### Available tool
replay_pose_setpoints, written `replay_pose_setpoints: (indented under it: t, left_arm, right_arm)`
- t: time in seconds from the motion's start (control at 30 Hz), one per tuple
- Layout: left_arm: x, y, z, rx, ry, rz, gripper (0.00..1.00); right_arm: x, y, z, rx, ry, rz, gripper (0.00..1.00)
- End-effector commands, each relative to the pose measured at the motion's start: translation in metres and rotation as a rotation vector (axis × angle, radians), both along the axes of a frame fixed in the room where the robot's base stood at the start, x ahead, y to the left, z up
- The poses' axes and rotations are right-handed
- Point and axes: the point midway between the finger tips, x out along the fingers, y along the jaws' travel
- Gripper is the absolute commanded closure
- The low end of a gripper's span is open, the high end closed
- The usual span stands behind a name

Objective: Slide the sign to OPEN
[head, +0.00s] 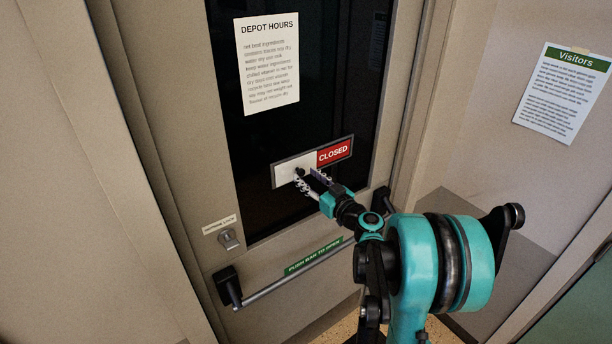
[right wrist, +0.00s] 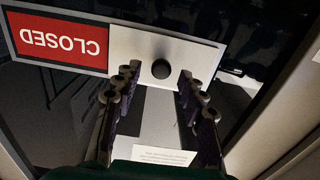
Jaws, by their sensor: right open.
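The sliding sign (head: 313,162) is fixed across the dark glass of the door. Its red part (head: 334,152) reads CLOSED at the right end, and a pale slider plate (head: 287,174) covers the left end. In the right wrist view the sign is upside down, with the red CLOSED part (right wrist: 60,41) at left and the plate (right wrist: 140,46) beside it. A round black knob (right wrist: 160,69) stands on the plate. My right gripper (right wrist: 157,84) is open, its fingers on either side of the knob, apart from it in the picture. My left gripper is not in view.
A DEPOT HOURS notice (head: 268,65) hangs on the glass above the sign. A push bar (head: 290,273) crosses the door below it, with a lock (head: 229,238) at left. A Visitors notice (head: 563,92) is on the right wall.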

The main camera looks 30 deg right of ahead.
Motion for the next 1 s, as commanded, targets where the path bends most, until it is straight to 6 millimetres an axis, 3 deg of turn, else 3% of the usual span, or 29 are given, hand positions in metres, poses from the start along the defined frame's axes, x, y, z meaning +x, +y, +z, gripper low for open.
replay_pose_setpoints:
  t: [0.13,0.4,0.57,0.83,1.0]
  left_arm:
    - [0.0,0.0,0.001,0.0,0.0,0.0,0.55]
    - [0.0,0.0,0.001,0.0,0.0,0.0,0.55]
    - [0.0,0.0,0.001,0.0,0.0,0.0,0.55]
    - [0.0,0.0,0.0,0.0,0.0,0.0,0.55]
    - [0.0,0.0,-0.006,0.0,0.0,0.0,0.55]
  right_arm:
    - [0.011,0.002,0.0,0.0,0.0,0.002,0.59]
    - [0.013,0.002,0.0,0.0,0.001,0.001,0.59]
    - [0.013,0.002,0.0,0.0,0.001,0.001,0.98]
    - [0.013,-0.001,0.0,0.0,0.001,0.0,1.0]
    - [0.015,-0.024,-0.001,0.001,0.0,-0.002,1.0]
